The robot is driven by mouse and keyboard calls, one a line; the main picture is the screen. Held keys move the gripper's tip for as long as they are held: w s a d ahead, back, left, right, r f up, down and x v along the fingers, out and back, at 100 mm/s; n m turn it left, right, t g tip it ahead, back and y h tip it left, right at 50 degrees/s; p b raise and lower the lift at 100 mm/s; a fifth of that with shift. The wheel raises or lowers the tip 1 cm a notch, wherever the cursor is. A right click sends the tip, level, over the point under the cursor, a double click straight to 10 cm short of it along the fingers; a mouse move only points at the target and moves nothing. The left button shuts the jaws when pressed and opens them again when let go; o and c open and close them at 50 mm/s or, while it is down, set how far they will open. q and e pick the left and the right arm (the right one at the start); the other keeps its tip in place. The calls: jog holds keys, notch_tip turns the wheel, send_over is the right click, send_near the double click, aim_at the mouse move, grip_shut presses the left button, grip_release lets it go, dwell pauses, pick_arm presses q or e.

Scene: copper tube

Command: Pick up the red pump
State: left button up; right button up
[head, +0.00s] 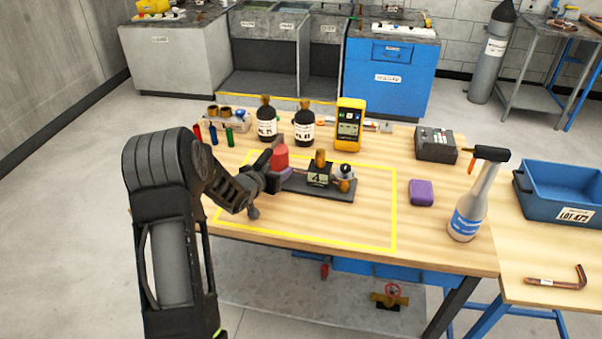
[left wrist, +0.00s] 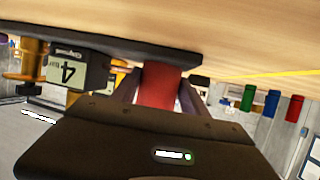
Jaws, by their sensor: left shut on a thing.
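The red pump (head: 280,157) is a short red cylinder at the left end of a dark base plate (head: 335,191) on the wooden table. My left gripper (head: 276,172) reaches it from the left, with its fingers around it. In the left wrist view, which is upside down, the red pump (left wrist: 158,86) shows between the two fingers of the left gripper (left wrist: 160,92). It meets the dark plate (left wrist: 105,45) there; I cannot tell whether it is lifted at all. The gripper hides its lower part in the head view. My right gripper is not in view.
A black block labelled 4 (head: 319,174) with a brass top stands beside the pump on the plate. Behind stand dark bottles (head: 267,122) and a yellow meter (head: 349,124). A purple block (head: 421,193) and spray bottle (head: 470,205) are right. The table's front is clear.

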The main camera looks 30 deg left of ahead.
pick_arm(q)
grip_shut()
dwell(0.3)
jog(key=shift+w+r, duration=0.25)
jog(key=shift+r, duration=0.05)
jog(key=shift+r, duration=0.1)
